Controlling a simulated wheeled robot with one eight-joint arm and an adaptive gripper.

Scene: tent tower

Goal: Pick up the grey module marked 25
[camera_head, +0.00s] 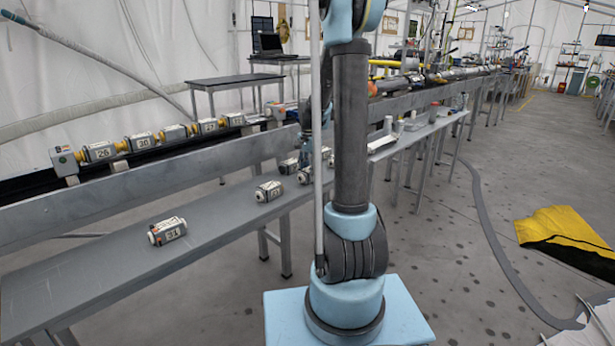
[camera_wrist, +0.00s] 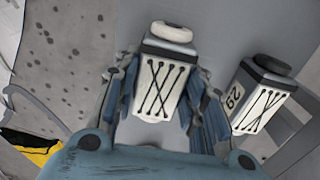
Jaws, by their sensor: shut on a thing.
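My gripper (camera_wrist: 160,88) is shut on a grey-and-white module (camera_wrist: 158,90), with blue fingers along both of its sides. The held module has a white end knob and black crossed cords on its upper face. Its number is hidden, so I cannot tell if it is 25. I cannot tell whether it touches the bench. A second module (camera_wrist: 262,95), whose mark seems to read 29, is to its right, apart from the gripper. In the head view my gripper (camera_head: 306,150) is over the bench, largely hidden behind my own arm.
On the grey bench (camera_head: 100,275) lie a module marked about 31 or 34 (camera_head: 168,231) and another module (camera_head: 269,190). Several modules, including 26 (camera_head: 100,152) and 30 (camera_head: 140,141), line the rail behind. A yellow and black sheet (camera_head: 560,228) lies on the floor at right.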

